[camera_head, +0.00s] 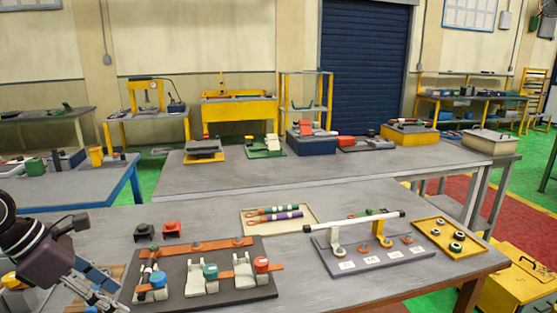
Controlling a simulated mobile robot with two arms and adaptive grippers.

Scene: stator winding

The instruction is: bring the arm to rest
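My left arm comes in at the lower left, and its dark gripper (108,291) hangs low over the near table, by the left edge of a dark fixture board (225,285). The fingers are small and partly cut off by the bottom edge, so I cannot tell whether they are open or shut. I see nothing clearly held. My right gripper is out of view.
The dark board carries orange strips and clamps with coloured knobs. A cream tray (312,228) holds wrapped rods. A grey fixture (410,256) carries a white bar, and a yellow tray (426,226) holds round parts. Bare tabletop (340,292) lies in front.

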